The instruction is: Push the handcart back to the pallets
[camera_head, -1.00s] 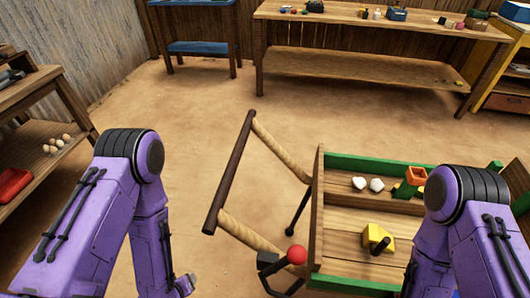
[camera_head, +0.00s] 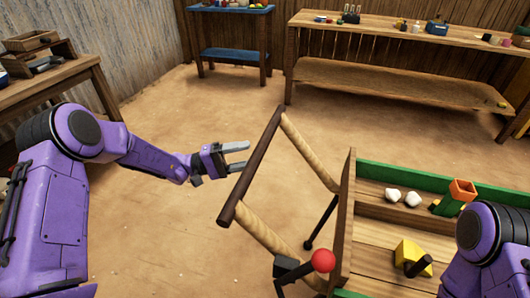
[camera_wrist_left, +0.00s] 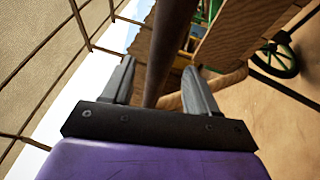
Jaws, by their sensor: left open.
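The handcart (camera_head: 352,215) stands at the lower right, a wooden bed with green edges. Its dark push bar (camera_head: 252,165) sits on two pale wooden arms on the cart's left side. My left gripper (camera_head: 243,156) is open and empty, just left of the bar, fingers pointing at it. In the left wrist view the bar (camera_wrist_left: 168,45) appears between the open fingers (camera_wrist_left: 158,75); I cannot tell whether they touch it. A green spoked wheel (camera_wrist_left: 278,60) shows there too. My right arm covers part of the cart; its gripper is out of view. I see no pallets.
A red-knobbed lever (camera_head: 323,261) stands by the cart's near corner. The cart carries white lumps (camera_head: 393,195), a yellow block (camera_head: 408,256) and a green-orange piece (camera_head: 458,193). Benches (camera_head: 400,82) line the back and left. The dirt floor between is clear.

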